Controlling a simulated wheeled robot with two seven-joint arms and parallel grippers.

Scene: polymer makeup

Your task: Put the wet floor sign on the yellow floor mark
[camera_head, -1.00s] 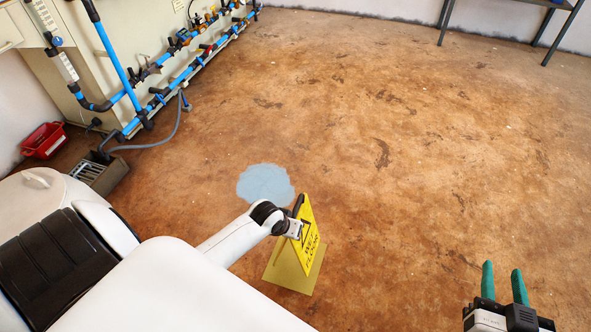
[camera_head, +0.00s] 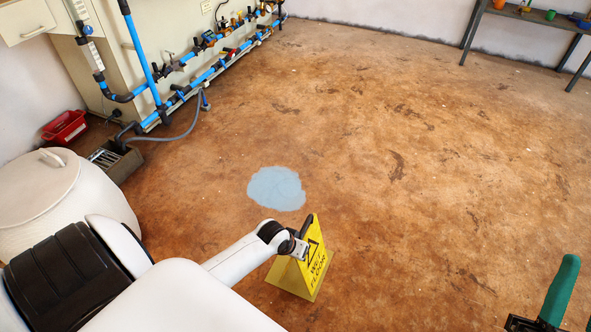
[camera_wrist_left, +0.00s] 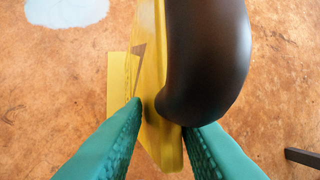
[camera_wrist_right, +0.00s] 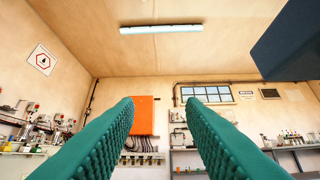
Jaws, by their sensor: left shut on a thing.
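The yellow wet floor sign (camera_head: 316,262) stands near upright at the lower middle of the head view, its lettered face to the right. My left gripper (camera_head: 297,248) is shut at its upper part. In the left wrist view, the sign's yellow edge (camera_wrist_left: 152,60) and a dark rounded part (camera_wrist_left: 208,60) lie between the green fingers. A yellow area (camera_head: 284,276) under the sign looks like the floor mark. It also shows in the left wrist view (camera_wrist_left: 118,88). I cannot tell whether the sign touches it. My right gripper (camera_wrist_right: 160,115) is open and empty, raised.
A pale blue patch (camera_head: 276,188) lies on the brown floor beyond the sign. A white lidded bin (camera_head: 55,205) stands at left. Blue pipes (camera_head: 185,90) and a red crate (camera_head: 65,127) are along the left wall. A table (camera_head: 540,22) is at back right. The middle floor is clear.

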